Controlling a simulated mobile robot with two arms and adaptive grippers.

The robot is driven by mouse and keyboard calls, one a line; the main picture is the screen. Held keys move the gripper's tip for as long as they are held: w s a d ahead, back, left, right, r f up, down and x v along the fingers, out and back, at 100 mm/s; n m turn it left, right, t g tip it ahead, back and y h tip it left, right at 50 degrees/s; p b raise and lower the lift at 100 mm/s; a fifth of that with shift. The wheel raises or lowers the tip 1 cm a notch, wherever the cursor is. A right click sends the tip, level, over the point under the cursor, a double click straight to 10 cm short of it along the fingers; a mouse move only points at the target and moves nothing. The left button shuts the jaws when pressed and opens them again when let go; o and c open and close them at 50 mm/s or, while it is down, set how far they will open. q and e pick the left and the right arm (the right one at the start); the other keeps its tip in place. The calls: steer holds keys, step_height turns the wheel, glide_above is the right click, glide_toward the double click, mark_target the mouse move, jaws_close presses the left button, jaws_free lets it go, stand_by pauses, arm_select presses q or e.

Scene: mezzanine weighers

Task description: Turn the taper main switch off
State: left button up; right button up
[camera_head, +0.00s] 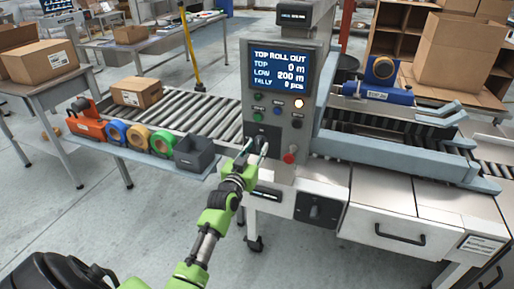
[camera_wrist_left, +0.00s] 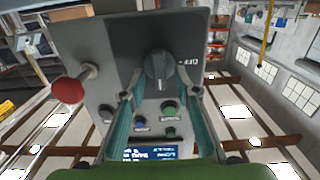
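The grey control panel (camera_head: 287,75) of the taper stands in the middle of the head view. Its black rotary switch (camera_wrist_left: 158,70) shows in the wrist view, with lettering beside it that I cannot fully read. My left gripper (camera_head: 255,148) is at the lower part of the panel; it also shows in the wrist view (camera_wrist_left: 160,95). Its two fingers are apart, one on each side of the switch in that view. I cannot tell whether they touch it. In the head view the gripper partly hides the switch. My right gripper is not in view.
A red button (camera_head: 290,158) sits right of the gripper. Coloured buttons and a lit screen (camera_head: 278,68) are above. Another black rotary switch (camera_head: 315,211) is on the lower box. Tape rolls (camera_head: 137,137) and a carton (camera_head: 136,93) are to the left, by the roller conveyor.

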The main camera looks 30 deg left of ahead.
arm_select(q)
steer(key=shift+w, duration=0.35)
jaws_close()
